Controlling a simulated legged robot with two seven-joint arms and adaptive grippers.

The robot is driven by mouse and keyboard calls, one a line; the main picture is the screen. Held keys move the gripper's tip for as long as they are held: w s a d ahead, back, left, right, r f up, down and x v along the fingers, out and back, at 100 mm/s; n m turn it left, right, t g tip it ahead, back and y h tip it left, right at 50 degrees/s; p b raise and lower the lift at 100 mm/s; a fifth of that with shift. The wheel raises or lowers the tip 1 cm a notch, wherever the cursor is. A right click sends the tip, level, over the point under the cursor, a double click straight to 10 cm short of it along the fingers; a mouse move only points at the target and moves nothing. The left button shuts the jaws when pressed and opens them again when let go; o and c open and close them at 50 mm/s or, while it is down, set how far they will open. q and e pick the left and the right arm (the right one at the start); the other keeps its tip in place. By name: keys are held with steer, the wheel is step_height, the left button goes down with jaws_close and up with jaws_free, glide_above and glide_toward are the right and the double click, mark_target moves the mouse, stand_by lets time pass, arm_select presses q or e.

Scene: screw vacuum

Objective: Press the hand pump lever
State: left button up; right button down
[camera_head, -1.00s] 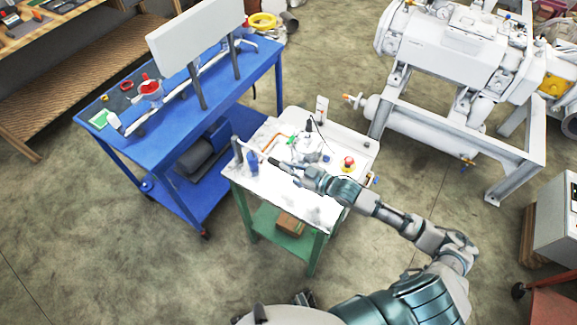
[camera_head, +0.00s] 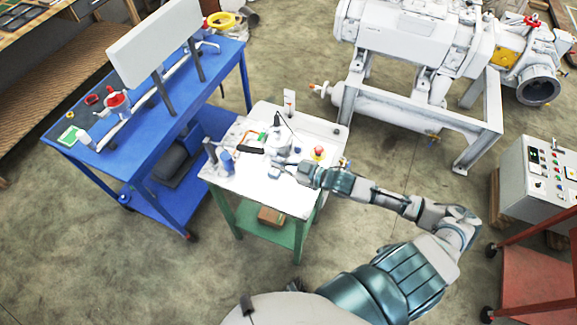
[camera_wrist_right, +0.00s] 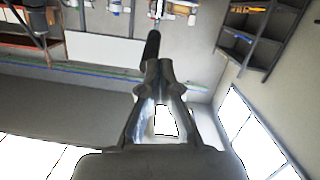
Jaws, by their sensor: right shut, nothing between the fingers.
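My right gripper (camera_head: 276,172) is over the white top of the small green-legged cart (camera_head: 285,197), coming in from the right. In the right wrist view its fingers (camera_wrist_right: 160,68) are shut with nothing between them. A dark rod (camera_wrist_right: 152,46) shows just past the fingertips; I cannot tell whether it touches them or is the pump lever. On the cart's left side stand a grey upright post (camera_head: 209,150) and a blue cylinder (camera_head: 226,161), left of the gripper. The hand pump lever is too small to make out surely. My left gripper is not in view.
A red button (camera_head: 318,153) is on the cart behind my right wrist. A blue table (camera_head: 150,150) with a white panel (camera_head: 155,42) stands left. A large white machine (camera_head: 415,40) is behind, and a control cabinet (camera_head: 545,175) is at right. Floor in front is clear.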

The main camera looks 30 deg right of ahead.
steer(key=shift+v, duration=1.7)
